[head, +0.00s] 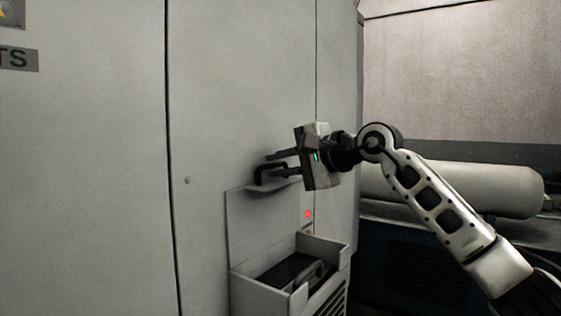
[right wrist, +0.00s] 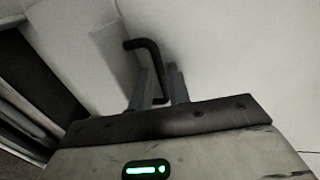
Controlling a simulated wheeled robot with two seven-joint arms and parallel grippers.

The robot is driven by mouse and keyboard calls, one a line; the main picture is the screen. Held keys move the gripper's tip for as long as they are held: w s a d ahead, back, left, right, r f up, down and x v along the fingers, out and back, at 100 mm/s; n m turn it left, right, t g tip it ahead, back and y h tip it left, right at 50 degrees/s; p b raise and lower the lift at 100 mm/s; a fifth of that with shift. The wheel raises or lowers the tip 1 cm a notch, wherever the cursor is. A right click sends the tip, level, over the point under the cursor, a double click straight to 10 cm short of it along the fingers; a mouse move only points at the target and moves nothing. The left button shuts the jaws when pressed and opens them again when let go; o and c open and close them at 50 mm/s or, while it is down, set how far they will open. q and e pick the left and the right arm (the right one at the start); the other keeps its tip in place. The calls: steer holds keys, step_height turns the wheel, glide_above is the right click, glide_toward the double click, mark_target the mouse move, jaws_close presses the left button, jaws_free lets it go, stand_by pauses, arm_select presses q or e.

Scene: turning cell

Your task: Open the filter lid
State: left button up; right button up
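A grey filter box (head: 262,293) is fixed low on the cabinet front, its top uncovered and a dark item showing inside. A flat grey panel, seemingly the lid (head: 253,230), stands upright above the box's back, against the cabinet. A black bent handle (head: 262,173) is at its upper edge; it also shows in the right wrist view (right wrist: 148,43). My right gripper (head: 275,162) reaches in from the right. The fingers partly hide the handle. My left gripper is out of view.
The tall grey cabinet (head: 100,160) fills the left and middle. A red light (head: 308,214) glows above the box's right side. A pale horizontal cylinder (head: 500,190) lies behind my right arm. The front of the cabinet left of the box is clear.

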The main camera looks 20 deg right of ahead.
steer(key=shift+w, duration=0.1)
